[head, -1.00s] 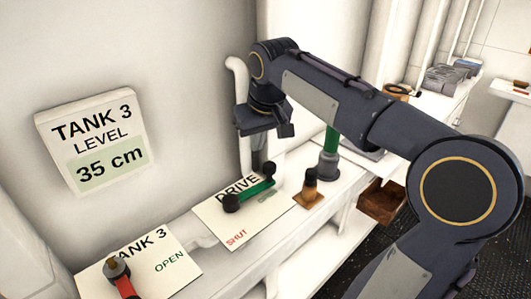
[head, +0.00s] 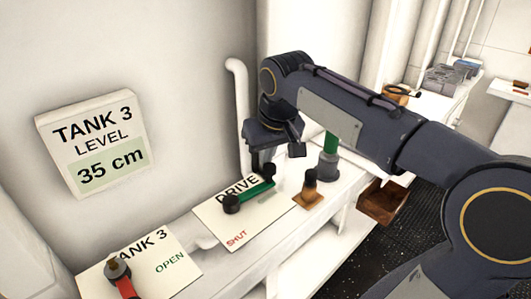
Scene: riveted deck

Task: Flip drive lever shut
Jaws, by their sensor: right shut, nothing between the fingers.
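The drive lever (head: 254,192) is a green bar with dark ends on a white plate (head: 222,221) lettered DRIVE, with a red SHUT mark near its front edge. The bar points right and back from its left dark end, across the plate and not toward SHUT. My right gripper (head: 262,164) is shut and empty, pointing down right at the lever's far right end. It partly hides that end, and I cannot tell whether it touches. My left gripper is not in view.
A red lever (head: 126,287) stands on the TANK 3 plate (head: 165,247) at lower left. A brown-and-black knob (head: 310,189) and a green-handled post (head: 329,158) stand right of the drive plate. A TANK 3 sign (head: 97,142) reads 35 cm.

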